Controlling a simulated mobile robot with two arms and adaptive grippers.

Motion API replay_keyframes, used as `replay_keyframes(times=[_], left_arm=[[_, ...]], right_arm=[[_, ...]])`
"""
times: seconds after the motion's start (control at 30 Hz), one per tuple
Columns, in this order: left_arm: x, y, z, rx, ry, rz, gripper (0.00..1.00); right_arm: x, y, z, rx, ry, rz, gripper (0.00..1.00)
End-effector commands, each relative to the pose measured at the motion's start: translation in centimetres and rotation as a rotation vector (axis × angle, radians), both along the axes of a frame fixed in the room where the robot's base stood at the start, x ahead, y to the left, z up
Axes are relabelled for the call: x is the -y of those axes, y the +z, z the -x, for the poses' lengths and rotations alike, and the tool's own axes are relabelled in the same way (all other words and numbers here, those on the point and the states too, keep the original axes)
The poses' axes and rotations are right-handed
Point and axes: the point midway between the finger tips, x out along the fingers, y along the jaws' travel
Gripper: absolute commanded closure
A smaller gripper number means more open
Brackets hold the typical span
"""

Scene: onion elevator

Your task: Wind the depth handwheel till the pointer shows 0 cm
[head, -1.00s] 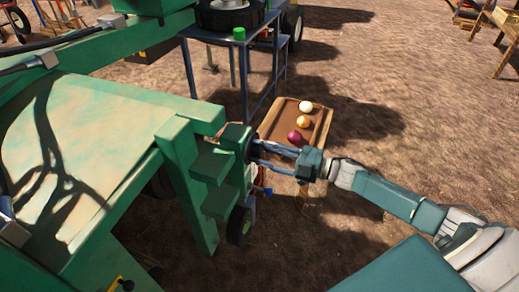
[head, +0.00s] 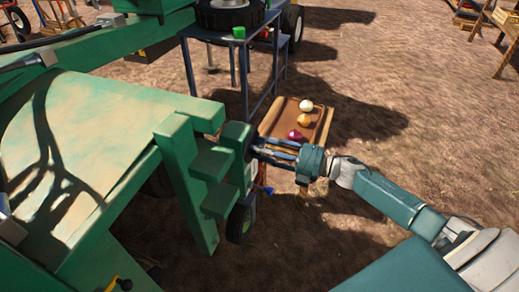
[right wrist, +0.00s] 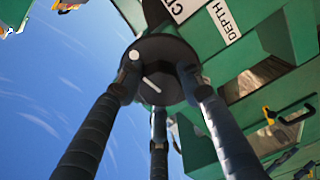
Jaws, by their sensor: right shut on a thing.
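The dark round depth handwheel (right wrist: 160,80) shows in the right wrist view, with a pale knob and a short white bar on its face. My right gripper (head: 264,146) reaches the green machine's post from the right in the head view. In the right wrist view its three dark fingers (right wrist: 155,85) are shut around the handwheel's rim. A white label (right wrist: 224,20) reading "DEPTH" is beside the wheel. Part of another white plate with black letters (right wrist: 180,8) is cut off at the top. I cannot make out the pointer or its reading. My left gripper is not in view.
The green machine frame (head: 100,130) fills the left. A small wheel (head: 240,222) stands below the post. Behind my gripper, a wooden tray (head: 322,122) holds onions, and a blue metal stand (head: 246,75) is further back. Open soil lies to the right.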

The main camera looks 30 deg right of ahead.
Motion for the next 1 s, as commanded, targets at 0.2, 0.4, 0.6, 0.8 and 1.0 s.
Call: replay_keyframes(times=[0.2, 0.4, 0.6, 0.8, 1.0], left_arm=[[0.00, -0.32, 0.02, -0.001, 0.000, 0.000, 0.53], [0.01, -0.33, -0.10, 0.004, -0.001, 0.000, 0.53], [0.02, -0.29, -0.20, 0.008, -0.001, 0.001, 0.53], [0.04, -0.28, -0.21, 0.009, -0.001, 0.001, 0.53], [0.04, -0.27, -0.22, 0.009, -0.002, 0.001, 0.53]], right_arm=[[0.46, -0.44, -0.11, 0.043, -0.011, 0.063, 0.90], [0.51, -0.33, -0.16, 0.062, -0.012, 0.083, 0.90], [0.56, -0.22, -0.21, 0.064, -0.014, 0.085, 0.90], [0.60, -0.14, -0.24, 0.065, -0.014, 0.083, 0.58], [0.40, -0.01, -0.18, 0.067, -0.009, 0.080, 0.45]])
